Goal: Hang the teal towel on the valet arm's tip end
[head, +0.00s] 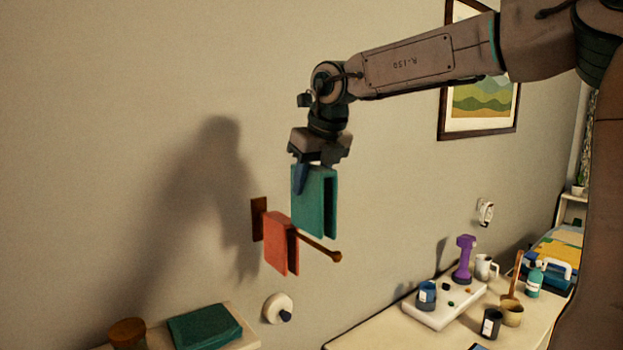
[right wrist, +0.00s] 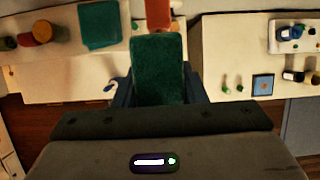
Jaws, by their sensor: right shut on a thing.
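The teal towel (head: 311,205) hangs folded from my right gripper (head: 317,168), which is shut on its top and points down. In the right wrist view the towel (right wrist: 158,70) sits between the fingers. The valet arm (head: 318,247) is a thin rod that sticks out from a brown wall plate (head: 258,219) and ends in a round knob (head: 336,257). A red towel (head: 279,243) hangs on the rod near the plate. The teal towel appears above the bare part of the rod; I cannot tell whether they touch. My left gripper is not in view.
A dark green folded cloth (head: 204,326) and a brown jar (head: 127,333) are on a surface at the lower left. A white round wall fixture (head: 278,308) is below the rod. A table (head: 375,331) at right holds a purple dumbbell (head: 464,259), mugs and jars.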

